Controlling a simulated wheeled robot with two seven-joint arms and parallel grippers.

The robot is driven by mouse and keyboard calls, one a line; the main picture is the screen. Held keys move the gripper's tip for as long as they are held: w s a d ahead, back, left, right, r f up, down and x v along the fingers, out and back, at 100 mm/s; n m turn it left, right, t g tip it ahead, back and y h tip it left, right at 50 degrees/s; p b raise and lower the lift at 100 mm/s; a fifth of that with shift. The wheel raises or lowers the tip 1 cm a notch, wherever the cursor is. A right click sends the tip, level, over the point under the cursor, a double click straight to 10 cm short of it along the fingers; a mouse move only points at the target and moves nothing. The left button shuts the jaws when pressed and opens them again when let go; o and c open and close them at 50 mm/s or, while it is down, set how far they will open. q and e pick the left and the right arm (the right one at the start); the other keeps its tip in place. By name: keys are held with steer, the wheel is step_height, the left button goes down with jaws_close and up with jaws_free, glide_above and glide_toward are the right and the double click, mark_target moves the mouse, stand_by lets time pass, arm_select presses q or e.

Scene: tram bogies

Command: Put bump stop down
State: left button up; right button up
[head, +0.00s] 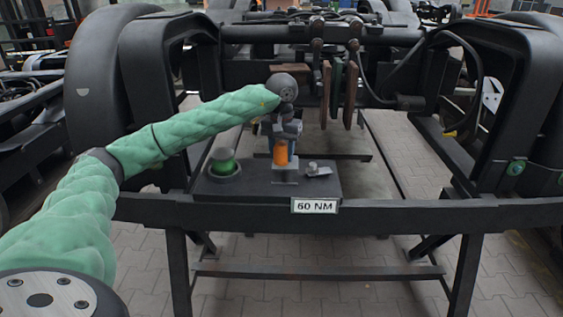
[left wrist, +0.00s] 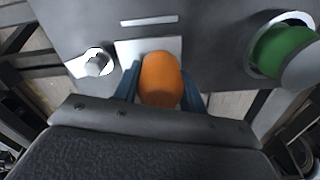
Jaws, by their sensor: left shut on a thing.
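The bump stop is most likely the orange rounded piece (head: 281,153). My left gripper (head: 284,142) is shut on it, just above the dark plate (head: 320,188) on the frame's front beam. In the left wrist view the orange piece (left wrist: 161,80) sits between my two blue-grey fingers (left wrist: 161,95), over a light square pad (left wrist: 135,48). I cannot tell whether its underside touches the pad. My right gripper is not in view.
A green piece (head: 224,166) in a round holder stands left on the plate. A small metal bolt-like part (head: 316,169) is at right. A "60 NM" label (head: 314,206) is on the front beam. Black wheels and bogie bars surround the plate.

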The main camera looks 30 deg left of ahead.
mark_target(281, 162)
arm_select(q)
step_height(281, 162, down, 4)
steer(key=shift+r+p, duration=0.2)
steer(key=shift+p, duration=0.15)
steer(key=shift+f, duration=0.15)
steer(key=o, duration=1)
steer(key=shift+o, duration=0.6)
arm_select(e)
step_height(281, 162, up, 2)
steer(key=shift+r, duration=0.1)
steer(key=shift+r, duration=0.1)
